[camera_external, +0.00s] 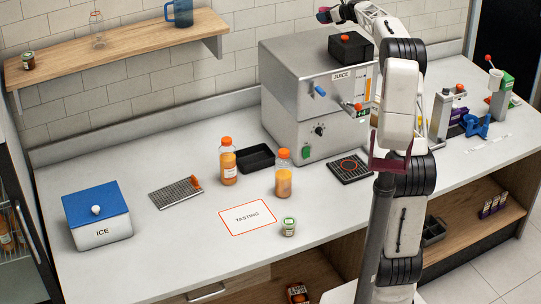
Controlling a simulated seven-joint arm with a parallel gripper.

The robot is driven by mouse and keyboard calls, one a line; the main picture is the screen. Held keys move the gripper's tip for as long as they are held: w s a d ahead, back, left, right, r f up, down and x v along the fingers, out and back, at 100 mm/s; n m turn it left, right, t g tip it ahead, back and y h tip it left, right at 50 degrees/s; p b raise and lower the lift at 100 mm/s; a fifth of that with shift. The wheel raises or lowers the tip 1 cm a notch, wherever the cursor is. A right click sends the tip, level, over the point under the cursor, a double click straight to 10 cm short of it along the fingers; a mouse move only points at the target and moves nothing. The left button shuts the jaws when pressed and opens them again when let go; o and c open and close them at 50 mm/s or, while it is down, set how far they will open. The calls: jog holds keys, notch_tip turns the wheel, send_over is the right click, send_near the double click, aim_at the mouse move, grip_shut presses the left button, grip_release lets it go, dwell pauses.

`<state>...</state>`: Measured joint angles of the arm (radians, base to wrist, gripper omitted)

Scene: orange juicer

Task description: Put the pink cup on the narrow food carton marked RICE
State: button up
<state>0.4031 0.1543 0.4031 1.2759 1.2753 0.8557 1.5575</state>
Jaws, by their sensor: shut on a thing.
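I cannot make out the pink cup in the external view. My arm stands at the right and bends left at the top edge, above the juicer (290,75). A small dark pinkish part shows at the arm's far end, but I cannot tell whether it is part of the arm. My gripper cannot be made out. No carton with a readable RICE marking shows. A green box-like thing (506,86) stands at the far right of the counter; its label is too small to read.
Two orange-capped bottles (228,165) (283,178), a black tray (255,158), a small jar (289,227) and a blue-lidded ICE box (97,220) stand on the counter. The TASTING card (262,205) lies flat. A wooden shelf (125,43) holds a blue mug (179,12).

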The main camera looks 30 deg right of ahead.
jog(key=d, duration=0.2)
jog(key=s+d+f, duration=0.1)
jog(key=d, duration=0.2)
jog(key=s+d, duration=0.1)
jog(key=d, duration=0.2)
jog(key=shift+d+f, duration=0.25)
jog(key=shift+f, duration=0.15)
jog(key=s+d+f, duration=0.3)
jog(key=d+f, duration=0.2)
jog(key=d, duration=0.2)
jog(key=m+h, duration=0.1)
send_over(378, 98)
notch_tip(378, 98, down, 19)
jog(key=shift+d+f+t, duration=0.1)
jog(key=shift+d+t, duration=0.05)
jog(key=shift+t, duration=0.15)
jog(key=shift+f, duration=0.1)
jog(key=shift+f, duration=2.4)
jog(key=shift+f, duration=2.5)
